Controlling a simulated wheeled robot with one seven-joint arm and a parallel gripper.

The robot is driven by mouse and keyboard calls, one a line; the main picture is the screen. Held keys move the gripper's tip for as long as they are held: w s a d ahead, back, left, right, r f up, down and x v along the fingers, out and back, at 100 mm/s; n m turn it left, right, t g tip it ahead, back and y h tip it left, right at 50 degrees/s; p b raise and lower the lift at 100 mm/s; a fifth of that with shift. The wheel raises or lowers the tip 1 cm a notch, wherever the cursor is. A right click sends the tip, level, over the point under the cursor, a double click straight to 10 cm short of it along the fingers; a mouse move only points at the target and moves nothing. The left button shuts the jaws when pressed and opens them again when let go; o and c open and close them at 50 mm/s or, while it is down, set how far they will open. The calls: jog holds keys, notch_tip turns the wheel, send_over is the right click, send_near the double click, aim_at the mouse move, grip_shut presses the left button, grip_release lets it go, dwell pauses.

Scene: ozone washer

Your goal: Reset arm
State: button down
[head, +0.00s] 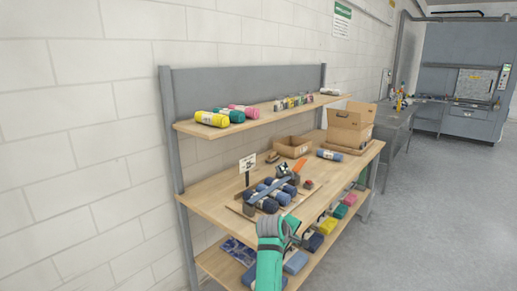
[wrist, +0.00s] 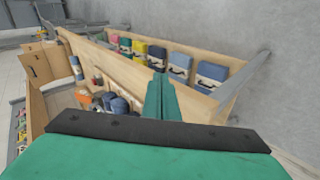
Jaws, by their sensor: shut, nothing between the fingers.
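My gripper (wrist: 162,98) shows in the wrist view as two green fingers lying together, shut and empty. In the head view my green arm rises at the bottom centre, in front of the wooden workbench (head: 208,203). The fingertips cannot be made out clearly there. In the wrist view the fingers stand out over the bench's front edge, between the tabletop items on the left and the lower-shelf bundles on the right. Nothing is seen touching them.
Dark blue rolls (head: 267,203) lie on the tabletop beside a small sign (head: 247,163). Cardboard boxes (head: 349,117) stand at its far end. Yellow (head: 211,119), teal and pink rolls lie on the upper shelf. Open grey floor (head: 440,210) lies to the right.

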jog(key=s+a+f+m+t+y, duration=0.1)
jog(key=s+a+f, duration=0.1)
jog(key=s+f, duration=0.6)
jog(key=s+a+f+t, duration=0.1)
jog(key=s+f, duration=0.3)
jog(key=f, duration=0.9)
jog(key=s+a+f+m+t+y, duration=0.15)
jog(key=s+f, duration=0.25)
jog(key=s, duration=0.6)
jog(key=s+a+f+t, duration=0.1)
jog(key=s+a+f, duration=0.25)
jog(key=s, duration=0.55)
jog(key=s+a+r+m+t+y, duration=0.1)
jog(key=s+a+r, duration=0.1)
jog(key=s, duration=0.8)
jog(key=s+a+r+m+y, duration=0.1)
jog(key=s+a+m, duration=0.1)
jog(key=s, duration=0.8)
jog(key=s+a+r+m+t, duration=0.1)
jog(key=s+r+m+t, duration=0.1)
jog(key=s+r, duration=1.2)
jog(key=shift+s+a+r+m, duration=0.2)
jog(key=shift+s+r+m, duration=0.2)
jog(key=shift+s+m, duration=0.4)
